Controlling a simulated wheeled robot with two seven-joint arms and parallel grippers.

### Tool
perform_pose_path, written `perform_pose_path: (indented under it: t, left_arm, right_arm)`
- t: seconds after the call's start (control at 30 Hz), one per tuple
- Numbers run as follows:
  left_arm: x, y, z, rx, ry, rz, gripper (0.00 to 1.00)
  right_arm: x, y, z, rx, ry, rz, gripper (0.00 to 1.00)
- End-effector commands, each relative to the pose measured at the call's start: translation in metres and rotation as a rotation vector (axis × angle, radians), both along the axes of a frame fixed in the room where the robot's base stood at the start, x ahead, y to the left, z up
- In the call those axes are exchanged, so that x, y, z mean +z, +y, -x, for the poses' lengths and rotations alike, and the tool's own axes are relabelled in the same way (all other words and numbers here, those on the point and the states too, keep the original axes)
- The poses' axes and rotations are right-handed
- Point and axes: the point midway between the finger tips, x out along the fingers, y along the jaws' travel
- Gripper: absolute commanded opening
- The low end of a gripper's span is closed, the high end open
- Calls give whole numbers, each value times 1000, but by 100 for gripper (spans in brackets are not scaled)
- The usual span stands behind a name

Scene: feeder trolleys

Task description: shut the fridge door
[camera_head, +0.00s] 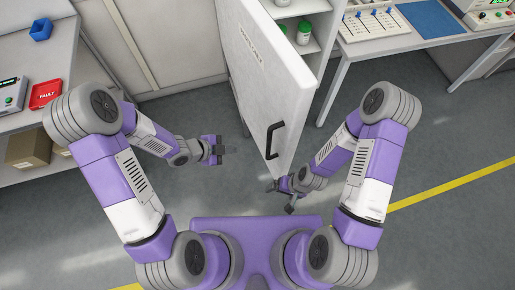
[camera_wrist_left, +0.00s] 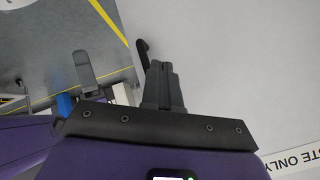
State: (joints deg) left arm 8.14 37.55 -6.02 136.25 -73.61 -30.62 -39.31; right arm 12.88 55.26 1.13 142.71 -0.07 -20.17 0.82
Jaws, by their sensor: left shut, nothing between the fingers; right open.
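The white fridge door (camera_head: 262,85) stands open and swung out toward me, with a black handle (camera_head: 272,139) near its free edge. The fridge (camera_head: 325,25) shows its open inside behind the door, with shelves. My left gripper (camera_head: 229,150) is shut and empty, to the left of the door on its outer side, at about handle height. In the left wrist view its shut fingers (camera_wrist_left: 162,82) lie in front of the door face (camera_wrist_left: 235,70), beside the handle (camera_wrist_left: 142,50); contact cannot be told. My right gripper (camera_head: 281,192) is open, near the door's lower free corner.
Green-and-white jars (camera_head: 303,33) stand on the fridge shelves. A table (camera_head: 375,42) with a slider panel and blue mat stands right of the fridge. The grey floor left of the door is clear.

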Motion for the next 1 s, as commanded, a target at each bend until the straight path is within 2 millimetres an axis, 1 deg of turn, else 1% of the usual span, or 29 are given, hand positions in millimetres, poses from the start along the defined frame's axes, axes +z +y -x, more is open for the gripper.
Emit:
perform_pose_path:
  t: [0.03, 0.2, 0.3, 0.4, 0.53, 0.67, 0.77, 1.0]
  left_arm:
    - [9, 1, -3, -124, -108, -30, 0]
    - [34, 5, 3, -536, -419, -131, 0]
    - [42, 9, 8, -717, -548, -177, 0]
    - [46, 13, 13, -838, -627, -206, 0]
    - [46, 14, 15, -907, -671, -222, 0]
    - [37, 5, 14, -917, -675, -221, 0]
    - [24, -7, 12, -915, -672, -219, 0]
    - [-13, -45, 5, -914, -670, -220, 0]
  right_arm:
    - [-2, 0, 0, 0, 0, 0, 95]
    - [-6, 0, 0, 0, 0, 0, 95]
    - [-8, 0, 0, 0, 0, 0, 95]
    - [-8, 0, 0, 0, 0, 0, 95]
    - [-10, 0, 0, 0, 0, 0, 95]
    - [-16, 0, 0, 0, 0, 0, 95]
    - [-24, 0, 0, 0, 0, 0, 95]
    - [-49, 0, 0, 0, 0, 0, 95]
